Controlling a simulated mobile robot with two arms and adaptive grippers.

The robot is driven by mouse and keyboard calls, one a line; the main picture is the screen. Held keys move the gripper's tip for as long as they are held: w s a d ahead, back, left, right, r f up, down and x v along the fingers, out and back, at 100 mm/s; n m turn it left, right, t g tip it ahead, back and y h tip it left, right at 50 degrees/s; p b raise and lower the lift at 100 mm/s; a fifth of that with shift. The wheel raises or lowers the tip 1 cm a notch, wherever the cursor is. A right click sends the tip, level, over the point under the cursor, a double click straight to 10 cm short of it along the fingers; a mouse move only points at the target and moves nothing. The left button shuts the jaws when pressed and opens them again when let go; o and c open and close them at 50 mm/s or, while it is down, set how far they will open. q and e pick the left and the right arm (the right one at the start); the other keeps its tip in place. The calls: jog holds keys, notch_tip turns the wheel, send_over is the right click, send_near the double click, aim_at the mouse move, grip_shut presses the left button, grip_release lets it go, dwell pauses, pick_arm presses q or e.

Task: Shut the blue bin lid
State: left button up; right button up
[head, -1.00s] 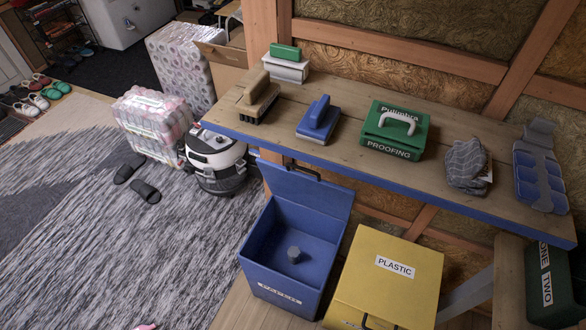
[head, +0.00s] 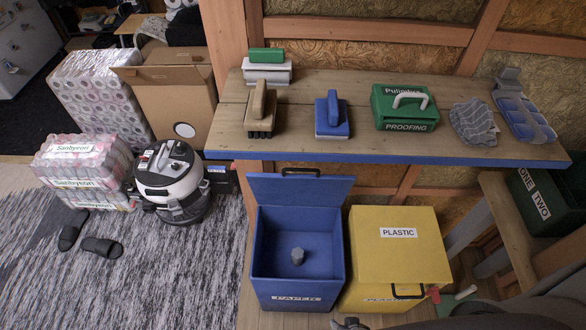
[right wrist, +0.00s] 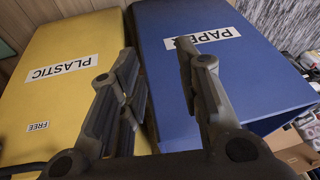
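The blue bin (head: 345,268) stands on the floor below the workbench, labelled PAPER on its front. Its lid (head: 322,190) is open, standing up at the back with a dark handle on its top edge. A small grey object (head: 297,256) lies inside. In the right wrist view, the bin's blue front (right wrist: 215,85) fills the right side. My right gripper (right wrist: 160,65) is open and empty, its fingers apart in front of the bins. My left gripper is out of view.
The yellow PLASTIC bin (head: 397,262), lid shut, stands right beside the blue bin. The workbench (head: 230,133) overhangs behind the lid and holds brushes, a green box (head: 404,107) and a cloth. A vacuum cleaner (head: 170,180) stands to the left. The rug between is clear.

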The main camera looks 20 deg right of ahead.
jog(key=w+a+r+m+t, duration=0.2)
jog(key=w+r+m, duration=0.2)
jog(key=w+r, duration=0.45)
jog(key=m+t+y+p, duration=0.1)
jog(key=m+t, duration=0.7)
jog(key=m, duration=0.4)
send_near(302, 169)
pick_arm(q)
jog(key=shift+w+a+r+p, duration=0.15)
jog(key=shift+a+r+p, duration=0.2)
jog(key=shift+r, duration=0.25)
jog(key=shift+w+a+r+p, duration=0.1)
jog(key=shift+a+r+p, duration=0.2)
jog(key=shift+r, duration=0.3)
pick_arm(e)
jog(key=x, duration=1)
jog(key=shift+w+f, duration=0.1)
jog(key=shift+f, duration=0.2)
grip_shut()
